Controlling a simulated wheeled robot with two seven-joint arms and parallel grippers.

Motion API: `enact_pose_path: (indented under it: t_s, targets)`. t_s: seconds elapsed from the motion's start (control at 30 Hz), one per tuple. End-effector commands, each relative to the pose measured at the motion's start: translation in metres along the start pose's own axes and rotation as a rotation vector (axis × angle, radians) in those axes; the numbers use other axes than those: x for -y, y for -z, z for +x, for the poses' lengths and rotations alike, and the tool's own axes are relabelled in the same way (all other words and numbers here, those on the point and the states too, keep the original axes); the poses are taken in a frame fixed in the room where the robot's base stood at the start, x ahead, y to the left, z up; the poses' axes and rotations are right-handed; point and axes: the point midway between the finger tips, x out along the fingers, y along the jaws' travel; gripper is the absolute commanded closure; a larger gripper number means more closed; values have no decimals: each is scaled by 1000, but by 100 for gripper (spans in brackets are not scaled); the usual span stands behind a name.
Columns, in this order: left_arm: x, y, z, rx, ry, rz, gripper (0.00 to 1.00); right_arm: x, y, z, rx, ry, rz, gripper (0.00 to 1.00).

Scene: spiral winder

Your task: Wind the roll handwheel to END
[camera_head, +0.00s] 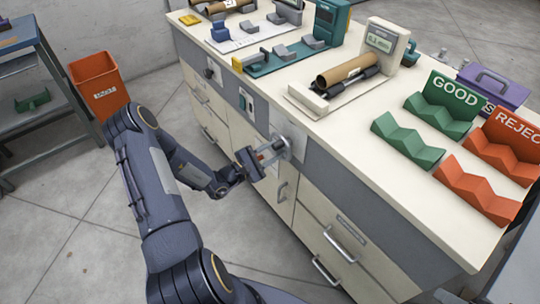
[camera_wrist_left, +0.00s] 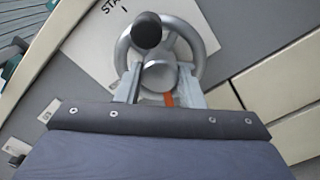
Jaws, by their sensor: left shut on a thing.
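The roll handwheel (camera_head: 287,147) is a grey metal wheel on the grey front panel of the cabinet. In the left wrist view the handwheel (camera_wrist_left: 209,42) shows a round hub and a black knob (camera_wrist_left: 147,30) at its upper left. A red-orange mark (camera_wrist_left: 169,99) shows just below the hub. My left gripper (camera_head: 272,153) is at the wheel, its two fingers on either side of the hub, shut on it. END lettering is not visible. My right gripper is out of view.
The cabinet's drawer handles (camera_head: 340,245) lie below the wheel. A brown roll (camera_head: 345,74) rests in a device on the worktop, with green (camera_head: 408,142) and orange (camera_head: 478,188) racks to its right. An orange bin (camera_head: 100,83) stands on the floor at left.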

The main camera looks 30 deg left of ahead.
Motion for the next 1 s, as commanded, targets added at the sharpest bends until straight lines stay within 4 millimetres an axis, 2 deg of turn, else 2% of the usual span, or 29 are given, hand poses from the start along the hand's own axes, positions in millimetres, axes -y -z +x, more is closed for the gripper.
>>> enact_pose_path:
  t_s: [0.47,1.0]
  targets:
    - [5,5,-1,-2,4,453,88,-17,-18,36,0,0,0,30]
    - [5,5,-1,-2,3,919,88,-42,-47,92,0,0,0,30]
